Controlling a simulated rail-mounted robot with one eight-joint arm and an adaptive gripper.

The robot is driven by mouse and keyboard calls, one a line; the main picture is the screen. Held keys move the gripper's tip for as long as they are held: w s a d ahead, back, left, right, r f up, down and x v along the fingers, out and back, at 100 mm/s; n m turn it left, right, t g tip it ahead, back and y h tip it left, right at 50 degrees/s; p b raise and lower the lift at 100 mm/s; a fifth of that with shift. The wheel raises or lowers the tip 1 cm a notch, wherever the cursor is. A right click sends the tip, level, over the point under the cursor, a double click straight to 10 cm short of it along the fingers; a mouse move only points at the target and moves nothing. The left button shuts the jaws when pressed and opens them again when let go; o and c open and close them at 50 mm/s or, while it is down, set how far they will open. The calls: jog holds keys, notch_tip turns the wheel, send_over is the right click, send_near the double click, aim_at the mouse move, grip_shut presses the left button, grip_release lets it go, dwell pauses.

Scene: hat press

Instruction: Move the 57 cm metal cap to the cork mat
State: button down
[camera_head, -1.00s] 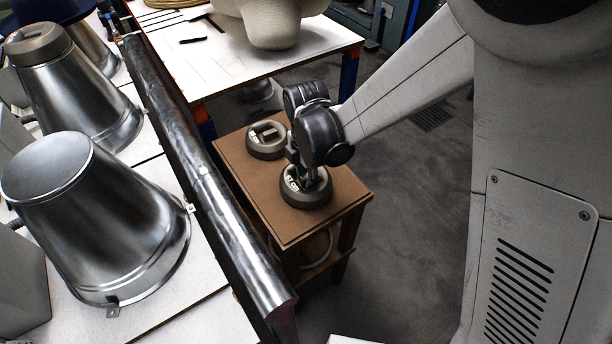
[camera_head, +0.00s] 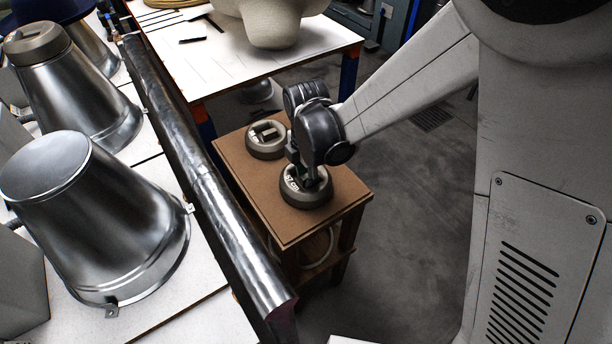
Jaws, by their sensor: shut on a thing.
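The 57 cm metal cap (camera_head: 304,199) is a grey ring-shaped piece with a "57 cm" label. It sits on the near part of a small wooden stand with a flat brown top (camera_head: 262,205). I cannot tell whether this top is the cork mat. My gripper (camera_head: 309,182) points down into the middle of the cap and is shut on its inner part. The wrist hides part of the cap and the fingertips.
A second similar cap (camera_head: 266,152) stands just behind on the same top. A long metal rail (camera_head: 205,185) runs along the stand's left. Beyond it stand large metal cones (camera_head: 95,215), one topped by a grey cap (camera_head: 37,45). A white table (camera_head: 225,62) is behind.

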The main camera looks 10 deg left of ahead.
jog(key=shift+f+b, duration=0.1)
jog(key=shift+b, duration=0.2)
dwell(0.6)
jog(key=c, duration=1.6)
grip_release()
jog(key=shift+r+p, duration=2.1)
jog(key=shift+r, duration=1.65)
